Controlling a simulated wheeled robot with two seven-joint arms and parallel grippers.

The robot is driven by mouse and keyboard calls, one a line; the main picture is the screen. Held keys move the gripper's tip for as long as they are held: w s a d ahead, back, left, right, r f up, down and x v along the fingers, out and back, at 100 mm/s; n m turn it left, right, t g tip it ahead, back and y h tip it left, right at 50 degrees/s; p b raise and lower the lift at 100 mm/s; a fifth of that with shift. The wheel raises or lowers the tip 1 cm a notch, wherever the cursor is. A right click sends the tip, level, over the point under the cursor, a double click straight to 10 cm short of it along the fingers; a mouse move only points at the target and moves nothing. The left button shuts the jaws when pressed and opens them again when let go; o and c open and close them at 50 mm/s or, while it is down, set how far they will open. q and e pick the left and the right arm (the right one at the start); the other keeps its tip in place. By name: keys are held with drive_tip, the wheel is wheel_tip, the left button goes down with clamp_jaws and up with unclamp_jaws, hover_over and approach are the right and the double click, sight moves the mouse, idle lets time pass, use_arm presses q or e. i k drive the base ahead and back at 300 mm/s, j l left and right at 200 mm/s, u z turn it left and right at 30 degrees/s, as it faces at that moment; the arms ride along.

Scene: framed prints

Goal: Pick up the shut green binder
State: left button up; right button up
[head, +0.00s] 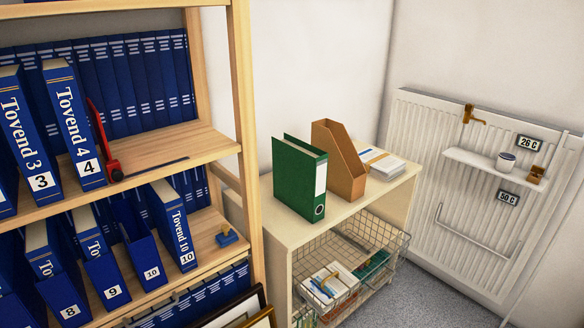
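The green binder (293,181) stands upright on top of the low cream cabinet (280,225), with its spine facing front right. The spine has a white label and a round finger hole near its base. The top edge shows a gap between its two covers. A brown cardboard magazine file (342,160) stands just to its right. Neither of my grippers is in the head view.
A wooden shelf (242,100) with blue Tovend volumes fills the left side. Papers (382,164) lie right of the magazine file. A wire basket (325,285) sits below the cabinet top. A white radiator (440,135) with a small ledge is on the right wall.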

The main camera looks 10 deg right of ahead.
sight(301, 169)
drive_tip(key=i+l+u, duration=0.45)
drive_tip(key=i+l, duration=0.3)
drive_tip(key=l, duration=0.1)
